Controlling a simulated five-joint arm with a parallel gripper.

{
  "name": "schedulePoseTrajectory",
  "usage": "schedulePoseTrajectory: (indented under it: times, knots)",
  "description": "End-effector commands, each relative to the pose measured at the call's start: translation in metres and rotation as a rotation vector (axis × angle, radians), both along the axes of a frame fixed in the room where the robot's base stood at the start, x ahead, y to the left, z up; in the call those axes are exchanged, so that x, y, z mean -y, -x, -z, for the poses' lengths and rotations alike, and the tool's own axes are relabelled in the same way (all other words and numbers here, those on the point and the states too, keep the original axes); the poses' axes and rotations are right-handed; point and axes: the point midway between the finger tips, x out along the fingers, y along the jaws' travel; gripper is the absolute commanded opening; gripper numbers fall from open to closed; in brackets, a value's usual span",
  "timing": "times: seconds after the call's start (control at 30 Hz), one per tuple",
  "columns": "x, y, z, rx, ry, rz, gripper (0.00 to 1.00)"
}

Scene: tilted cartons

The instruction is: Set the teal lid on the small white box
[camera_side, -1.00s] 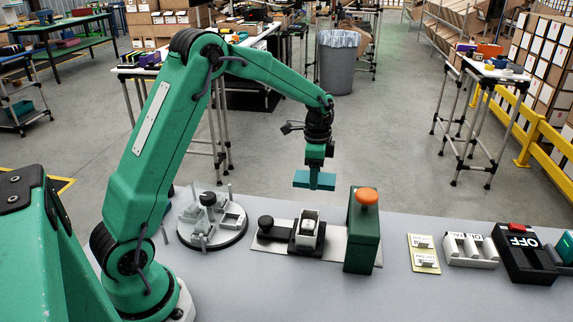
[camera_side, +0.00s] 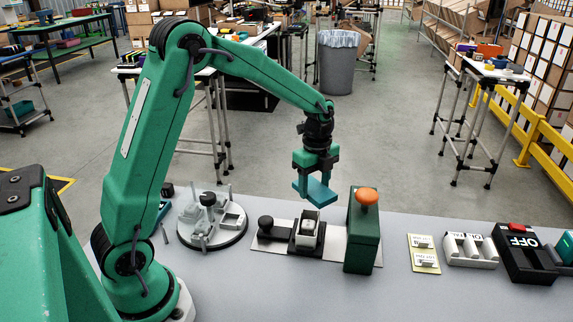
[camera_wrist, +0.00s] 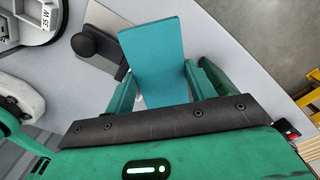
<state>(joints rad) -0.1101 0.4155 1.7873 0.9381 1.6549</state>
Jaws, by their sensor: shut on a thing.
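The teal lid (camera_side: 316,192) is held by my gripper (camera_side: 316,174), above and slightly behind the small white box. In the wrist view the lid (camera_wrist: 154,60) is a flat teal plate between the two green fingers of my gripper (camera_wrist: 165,92). In the side view it sits tilted, with its right end lower. The small white box (camera_side: 308,221) stands in a black holder on a pale plate, under the lid and apart from it. The wrist view does not show the box; the lid may be covering it.
A black knob (camera_side: 266,224) is left of the box, and a green block with an orange knob (camera_side: 365,230) stands close on its right. A round grey fixture (camera_side: 211,219) is further left. White switches (camera_side: 470,249) and a black OFF box (camera_side: 524,253) are at right.

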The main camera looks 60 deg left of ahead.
Motion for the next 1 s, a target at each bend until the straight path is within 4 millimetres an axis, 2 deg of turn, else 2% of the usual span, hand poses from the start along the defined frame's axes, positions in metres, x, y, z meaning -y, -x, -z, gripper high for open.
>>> schedulePoseTrajectory:
  times: [0.4,0.6,0.8,1.0]
  knots:
    - [0.026,0.028,-0.002,0.0,0.0,0.504,0.42]
    - [0.035,0.04,-0.002,-0.001,0.0,0.697,0.42]
    - [0.039,0.045,-0.003,0.0,-0.001,0.796,0.42]
    - [0.04,0.046,-0.002,0.0,-0.001,0.815,0.42]
